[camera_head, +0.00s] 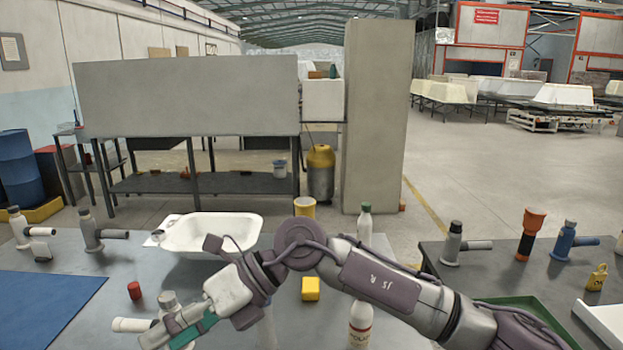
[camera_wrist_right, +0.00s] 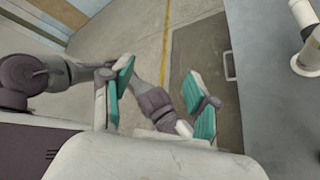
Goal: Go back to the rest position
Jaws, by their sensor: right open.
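My right arm reaches in from the lower right of the head view and stretches leftward across the front of the grey table (camera_head: 250,270). My right gripper (camera_head: 175,332) is at the lower left, near the table's front. Part of it overlaps white-and-grey fittings there. In the right wrist view the right gripper (camera_wrist_right: 160,95) has its two teal-padded fingers spread apart, with nothing between them.
A white tub shell (camera_head: 212,232), red cap (camera_head: 134,290), yellow block (camera_head: 311,288), blue mat (camera_head: 45,305) and white bottles (camera_head: 361,322) (camera_head: 365,224) are on the table. A right-hand table holds an orange-black flashlight (camera_head: 530,233), blue fitting (camera_head: 565,240), yellow padlock (camera_head: 596,278) and green tray (camera_head: 525,308).

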